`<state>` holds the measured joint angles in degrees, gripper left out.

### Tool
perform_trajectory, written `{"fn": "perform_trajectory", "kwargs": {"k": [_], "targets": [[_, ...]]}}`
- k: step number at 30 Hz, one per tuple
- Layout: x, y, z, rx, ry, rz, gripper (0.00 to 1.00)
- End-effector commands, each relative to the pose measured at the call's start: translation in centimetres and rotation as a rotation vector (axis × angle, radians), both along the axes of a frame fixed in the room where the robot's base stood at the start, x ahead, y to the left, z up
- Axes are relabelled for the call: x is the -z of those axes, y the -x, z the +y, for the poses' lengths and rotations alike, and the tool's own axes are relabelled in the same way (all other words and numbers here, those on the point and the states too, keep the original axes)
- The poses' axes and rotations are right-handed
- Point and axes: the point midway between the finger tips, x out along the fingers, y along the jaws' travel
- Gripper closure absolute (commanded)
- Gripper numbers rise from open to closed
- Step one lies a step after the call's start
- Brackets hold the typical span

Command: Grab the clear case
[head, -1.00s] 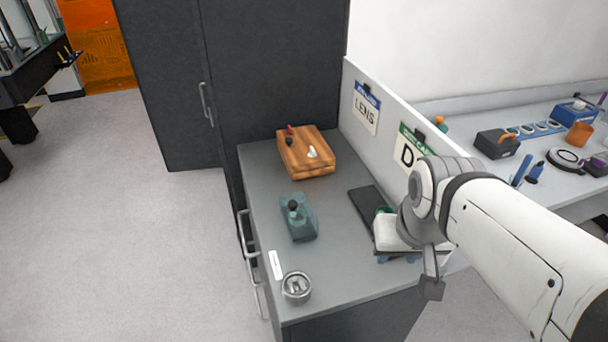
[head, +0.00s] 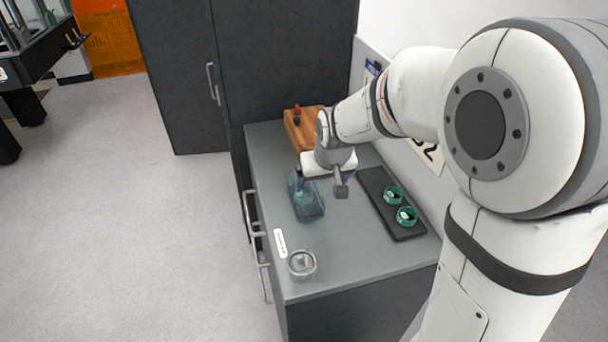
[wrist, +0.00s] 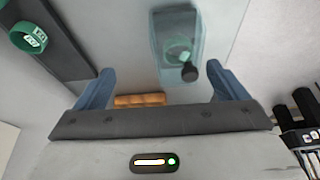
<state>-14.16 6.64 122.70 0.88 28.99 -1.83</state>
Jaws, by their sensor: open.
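The clear case (head: 309,207) is a see-through bluish box on the grey counter, with a dark knob at its far end. In the wrist view the clear case (wrist: 172,28) lies beyond the fingertips, nearer the right finger. A green ring shows through it, and its dark knob is close to the right finger. My gripper (head: 323,178) is over the case's far end in the head view and hides part of it. In the wrist view my gripper (wrist: 162,80) has its two blue fingers wide apart with nothing between them.
A black tray (head: 374,192) with two green rings lies right of the case. A wooden box (head: 297,131) stands behind, partly hidden by my arm. A round metal-and-glass piece (head: 301,265) and a white label (head: 280,243) are near the front. A partition borders the counter's right side.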

Motion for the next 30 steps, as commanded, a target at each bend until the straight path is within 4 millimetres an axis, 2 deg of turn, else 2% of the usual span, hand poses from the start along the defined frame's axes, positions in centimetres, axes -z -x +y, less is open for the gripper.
{"fn": "perform_trajectory", "kwargs": {"k": [1, 6, 17, 24, 30], "targets": [[1.1, -0.8, 0.9, -0.014, 0.0, -0.001, 0.07], [2.6, -2.3, 2.4, -0.034, -0.004, -0.011, 0.07], [5.8, -3.5, 3.2, -0.035, -0.003, -0.012, 0.07], [8.7, -4.6, 4.0, -0.035, -0.003, -0.011, 0.07], [9.7, -5.0, 4.1, -0.034, -0.004, -0.013, 0.07]]}}
